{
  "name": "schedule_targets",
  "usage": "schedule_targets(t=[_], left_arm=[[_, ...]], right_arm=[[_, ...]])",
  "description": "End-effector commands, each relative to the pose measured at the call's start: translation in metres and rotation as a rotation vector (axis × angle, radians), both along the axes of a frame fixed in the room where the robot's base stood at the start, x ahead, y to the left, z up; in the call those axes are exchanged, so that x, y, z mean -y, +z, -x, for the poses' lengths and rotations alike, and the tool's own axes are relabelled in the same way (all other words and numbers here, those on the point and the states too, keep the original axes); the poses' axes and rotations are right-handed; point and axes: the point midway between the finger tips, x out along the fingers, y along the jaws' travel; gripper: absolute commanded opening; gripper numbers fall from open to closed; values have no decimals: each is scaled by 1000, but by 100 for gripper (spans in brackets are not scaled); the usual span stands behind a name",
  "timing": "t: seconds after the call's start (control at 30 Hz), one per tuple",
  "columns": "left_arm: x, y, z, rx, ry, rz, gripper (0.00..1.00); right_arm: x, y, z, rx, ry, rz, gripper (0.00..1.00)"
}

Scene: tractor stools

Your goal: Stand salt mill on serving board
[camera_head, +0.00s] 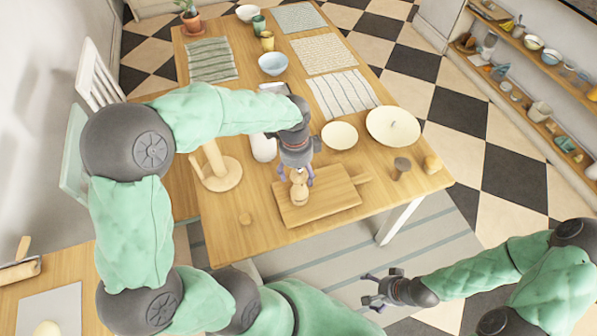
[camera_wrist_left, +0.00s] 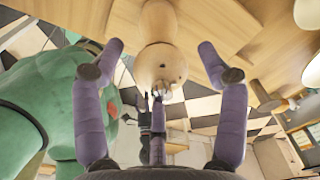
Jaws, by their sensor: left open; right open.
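The salt mill, a light wooden turned piece with a rounded top (camera_head: 299,189), stands upright on the wooden serving board (camera_head: 335,198) near the table's front edge. My left gripper (camera_head: 296,178) is just above and behind it, pointing down, with its fingers open. In the left wrist view the mill (camera_wrist_left: 161,62) is between the spread purple fingers (camera_wrist_left: 160,68), with gaps on both sides. The board (camera_wrist_left: 222,25) shows behind it. My right gripper (camera_head: 377,290) is open and empty, off the table at the lower right.
A paper-roll holder (camera_head: 218,170) and a white bottle (camera_head: 264,148) stand left of my left gripper. Plates (camera_head: 340,135) and a wide bowl (camera_head: 393,126) lie behind the board. Small wooden pieces (camera_head: 401,167) (camera_head: 432,163) stand at the right. The table front-left is mostly clear.

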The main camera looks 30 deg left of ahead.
Motion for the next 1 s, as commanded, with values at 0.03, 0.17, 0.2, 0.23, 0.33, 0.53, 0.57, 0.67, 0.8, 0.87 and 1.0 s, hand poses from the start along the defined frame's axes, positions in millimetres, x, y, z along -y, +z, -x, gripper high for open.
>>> schedule_targets(t=[0.03, 0.17, 0.2, 0.23, 0.33, 0.53, 0.57, 0.67, 0.8, 0.87, 1.0], left_arm=[[-1, 11, -1, 4, 0, 0, 74], [-2, 36, 0, 4, 0, -1, 74], [-2, 45, 0, 4, -1, -1, 74], [-2, 51, 0, 4, -1, -1, 74], [-3, 70, 1, 3, -2, 0, 74], [-5, 100, 2, 3, -1, 0, 74], [-5, 102, 2, 2, -1, -1, 74], [-5, 109, 2, 1, -1, 0, 74], [-5, 112, 3, 1, -1, 0, 74], [-5, 112, 3, 1, -1, 0, 74], [-6, 112, 3, 0, -1, 0, 74]], right_arm=[[0, 5, 0, 0, 0, 0, 92], [0, 13, 0, 0, 0, 0, 92], [0, 16, 0, 0, 0, 0, 92], [0, 17, 0, 0, 0, 0, 92], [0, 23, 0, 0, 0, 0, 92], [0, 30, 0, 0, 0, 0, 92], [0, 31, 0, 0, 0, 0, 92], [0, 32, 0, 0, 0, 0, 92], [0, 33, 0, 0, 0, 0, 92], [0, 33, 0, 0, 0, 0, 92], [0, 32, 0, 0, 0, 0, 92]])
